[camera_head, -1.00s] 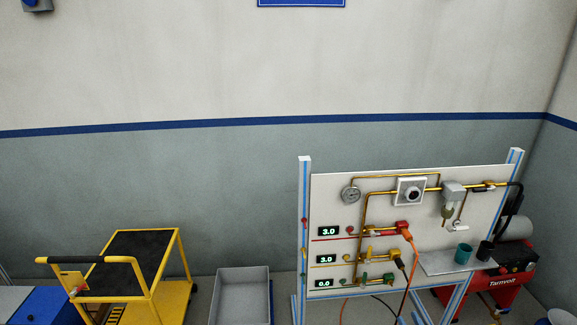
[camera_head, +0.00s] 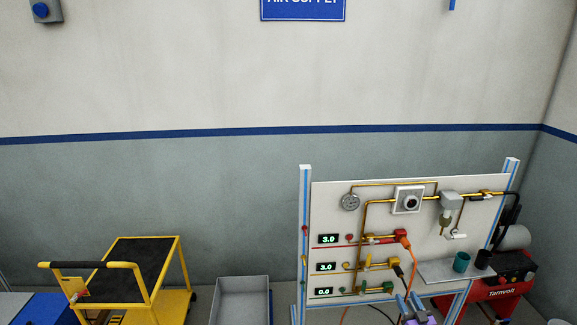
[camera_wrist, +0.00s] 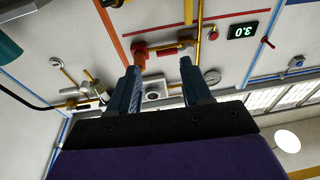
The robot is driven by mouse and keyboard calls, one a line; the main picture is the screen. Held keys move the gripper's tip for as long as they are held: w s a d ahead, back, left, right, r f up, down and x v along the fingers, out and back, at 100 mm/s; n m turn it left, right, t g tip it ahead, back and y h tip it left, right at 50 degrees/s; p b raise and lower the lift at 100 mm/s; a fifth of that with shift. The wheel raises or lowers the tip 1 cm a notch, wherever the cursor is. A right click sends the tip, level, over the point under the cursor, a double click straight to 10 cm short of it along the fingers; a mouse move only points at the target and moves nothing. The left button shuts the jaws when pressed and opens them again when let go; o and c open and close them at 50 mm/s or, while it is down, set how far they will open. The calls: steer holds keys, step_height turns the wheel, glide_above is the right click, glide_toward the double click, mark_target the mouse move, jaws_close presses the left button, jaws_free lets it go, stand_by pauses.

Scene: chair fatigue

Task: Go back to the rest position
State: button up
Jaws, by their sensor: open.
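My gripper (camera_head: 411,304) shows at the bottom edge of the head view, low in front of the air supply panel (camera_head: 330,200). In the wrist view my gripper (camera_wrist: 158,85) has its two blue fingers apart with nothing held between them. The panel appears tilted in the wrist view, with a red fitting and orange hose (camera_wrist: 112,45) beyond the fingers. In the head view the panel carries a gauge (camera_head: 350,202), a white regulator (camera_head: 408,200) and displays reading 3.0, 3.0 and 0.0. Most of my arm is out of view.
A yellow cart (camera_head: 160,297) stands at the left. A grey bin (camera_head: 241,298) sits between it and the panel. A red compressor (camera_head: 500,293) stands at the right behind a small shelf (camera_head: 440,270) with a teal cup (camera_head: 461,262) and a dark cup (camera_head: 484,259).

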steer(key=w+a+r+m+g+h, duration=0.2)
steer(key=w+a+r+g+h, duration=0.15)
steer(key=w+r, duration=0.55)
steer(key=s+a+r+g, duration=0.6)
steer(key=s+a+r, duration=0.3)
steer(key=a+r, duration=0.15)
steer(key=s+a+r+g, duration=0.3)
steer(key=s+a+g, duration=0.1)
steer(key=s, duration=1.3)
steer(key=s+a+r+g, duration=0.3)
steer(key=s+a+g, duration=0.1)
steer(key=s, duration=1.4)
steer(key=s+a+r+g, duration=0.3)
steer(key=s+a, duration=0.3)
steer(key=s, duration=1.2)
steer(key=shift+s+r+g+y, duration=0.25)
steer(key=shift+g+y, duration=0.1)
steer(key=shift+g, duration=0.3)
steer(key=shift+w, duration=0.1)
